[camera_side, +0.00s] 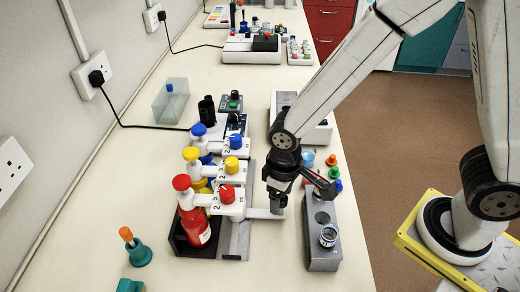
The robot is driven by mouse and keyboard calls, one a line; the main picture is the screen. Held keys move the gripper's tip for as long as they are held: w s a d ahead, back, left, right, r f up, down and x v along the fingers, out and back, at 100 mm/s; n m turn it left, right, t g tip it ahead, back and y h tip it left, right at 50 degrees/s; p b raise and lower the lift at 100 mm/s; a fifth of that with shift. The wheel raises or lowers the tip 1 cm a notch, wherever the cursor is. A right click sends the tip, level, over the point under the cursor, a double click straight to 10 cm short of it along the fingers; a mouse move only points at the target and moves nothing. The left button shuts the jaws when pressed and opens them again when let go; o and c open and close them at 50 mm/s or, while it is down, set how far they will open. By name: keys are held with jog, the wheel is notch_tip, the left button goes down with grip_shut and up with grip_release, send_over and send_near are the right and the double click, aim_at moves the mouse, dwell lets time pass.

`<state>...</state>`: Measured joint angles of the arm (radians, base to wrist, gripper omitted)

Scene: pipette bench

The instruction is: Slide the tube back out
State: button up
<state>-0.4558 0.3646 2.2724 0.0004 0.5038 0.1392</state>
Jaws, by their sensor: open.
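A small clear vessel with a blue band (328,236), which may be the tube, sits upright in the front of a grey block (323,258). My gripper (300,197) is open behind and left of it, apart from it. One dark finger is beside the tip of a pale spout (264,214); I cannot tell if they touch. The spout comes from a red-capped dispenser on a red bottle (197,226). No tube is visible between my fingers, though the arm hides part of that space.
Yellow-capped (192,154) and blue-capped (199,130) dispensers stand behind the red one. Small coloured caps (331,160) lie right of my gripper. A green bottle with an orange top (136,246) stands front left. The bench is clear at front centre.

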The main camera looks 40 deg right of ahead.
grip_shut()
dwell(1.4)
